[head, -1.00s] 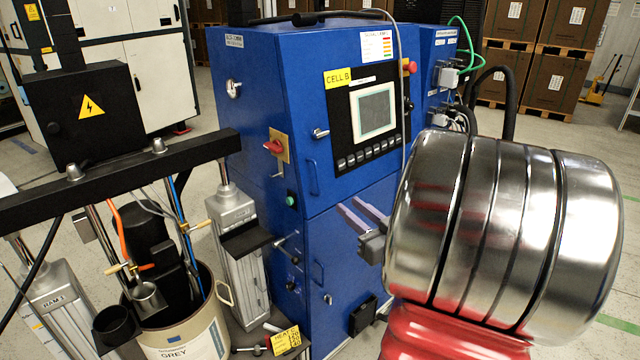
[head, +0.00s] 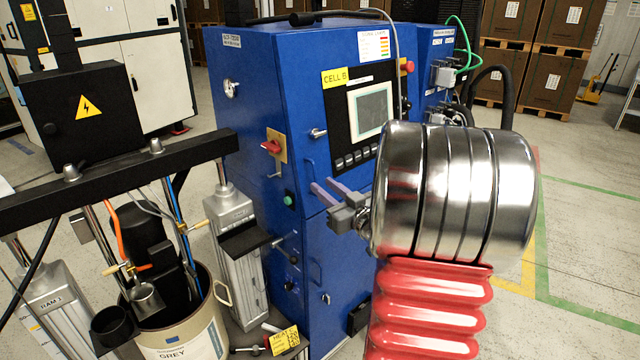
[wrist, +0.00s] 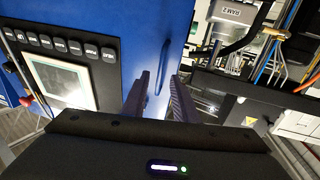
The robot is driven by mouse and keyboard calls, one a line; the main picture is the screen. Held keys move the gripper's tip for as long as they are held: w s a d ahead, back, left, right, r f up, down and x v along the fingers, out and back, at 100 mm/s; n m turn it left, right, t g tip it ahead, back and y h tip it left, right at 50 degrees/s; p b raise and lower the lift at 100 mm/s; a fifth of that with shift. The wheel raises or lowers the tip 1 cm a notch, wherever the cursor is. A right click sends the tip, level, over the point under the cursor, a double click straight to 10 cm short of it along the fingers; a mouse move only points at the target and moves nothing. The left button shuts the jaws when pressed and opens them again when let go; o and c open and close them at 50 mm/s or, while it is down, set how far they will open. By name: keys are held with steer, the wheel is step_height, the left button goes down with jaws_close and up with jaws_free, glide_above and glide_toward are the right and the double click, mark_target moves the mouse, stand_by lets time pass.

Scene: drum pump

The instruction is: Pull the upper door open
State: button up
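The upper door (head: 340,95) of the blue cabinet carries a screen and a row of buttons. It looks shut. A slim blue pull handle (head: 310,172) stands upright near the door's lower left edge; the wrist view shows it as a blue bar (wrist: 163,66). My gripper (head: 322,187) is open and empty, its two fingers pointing at the cabinet close to the handle's lower end. In the wrist view my gripper (wrist: 160,82) has a clear gap between its fingers, and the handle lies beyond the tips, roughly in line with that gap. I see no contact.
A silver latch (head: 318,133) sits above the handle, and a red rotary switch (head: 272,147) is on the cabinet's left side. The lower door (head: 335,260) is below. A ram column (head: 232,240) and a drum (head: 185,335) stand at left. Floor is free at right.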

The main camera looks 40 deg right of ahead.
steer(key=w, duration=0.3)
steer(key=shift+w+d, duration=0.1)
steer(key=shift+d, duration=0.15)
steer(key=shift+c, duration=0.5)
jaws_close()
stand_by(0.8)
